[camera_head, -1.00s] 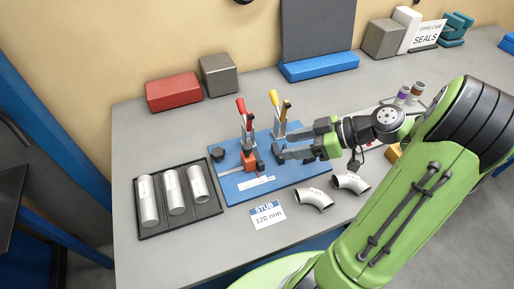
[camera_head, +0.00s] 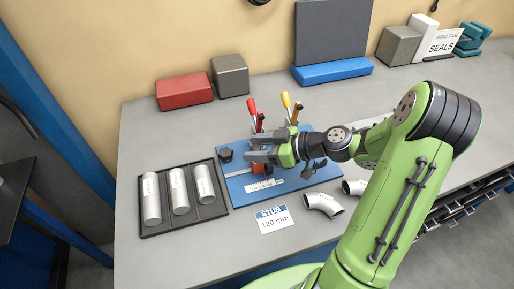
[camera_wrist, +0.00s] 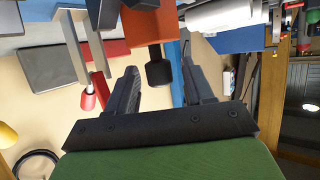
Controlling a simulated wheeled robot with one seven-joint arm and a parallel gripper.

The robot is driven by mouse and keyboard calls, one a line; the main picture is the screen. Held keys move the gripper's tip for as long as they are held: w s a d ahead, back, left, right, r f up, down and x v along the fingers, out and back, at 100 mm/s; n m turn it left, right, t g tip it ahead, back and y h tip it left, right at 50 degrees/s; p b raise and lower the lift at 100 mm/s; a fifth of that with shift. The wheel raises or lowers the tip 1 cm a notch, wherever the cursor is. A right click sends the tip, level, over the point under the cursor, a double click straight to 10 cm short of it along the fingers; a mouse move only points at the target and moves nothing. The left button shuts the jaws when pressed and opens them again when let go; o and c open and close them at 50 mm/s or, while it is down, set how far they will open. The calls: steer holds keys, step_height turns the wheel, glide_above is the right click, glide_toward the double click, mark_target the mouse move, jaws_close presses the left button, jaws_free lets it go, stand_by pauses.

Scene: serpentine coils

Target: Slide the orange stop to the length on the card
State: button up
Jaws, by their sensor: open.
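The orange stop (camera_head: 257,169) is on the blue fixture board (camera_head: 236,195), partly hidden by my gripper (camera_head: 254,147). In the wrist view the orange block (camera_wrist: 135,25) is upside down, with a black knob (camera_wrist: 158,73) sticking out between the fingers of my gripper (camera_wrist: 158,65). The jaws are open, with a visible gap on both sides of the knob. The card (camera_head: 274,219) reads "STUB 120 mm" and lies in front of the board. The scale along the stop's track is too small to read.
Red-handled (camera_head: 253,107) and yellow-handled (camera_head: 286,100) clamps stand behind my gripper. A black tray (camera_head: 155,231) with three metal tubes is at the left. Bent pipe elbows (camera_head: 324,205) lie at the front right. A dark knob (camera_head: 225,155) sits at the board's left.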

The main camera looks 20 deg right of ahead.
steer(key=shift+c, duration=0.3)
jaws_close()
steer(key=shift+a, duration=0.1)
steer(key=shift+a+f+b, duration=0.1)
steer(key=shift+a+b, duration=0.1)
steer(key=shift+b, duration=0.25)
steer(key=shift+a+b, duration=0.3)
steer(key=shift+a, duration=0.75)
steer(key=shift+d, duration=0.25)
steer(key=shift+c, duration=1)
jaws_free()
steer(key=shift+d, duration=0.15)
steer(key=shift+o, duration=1.3)
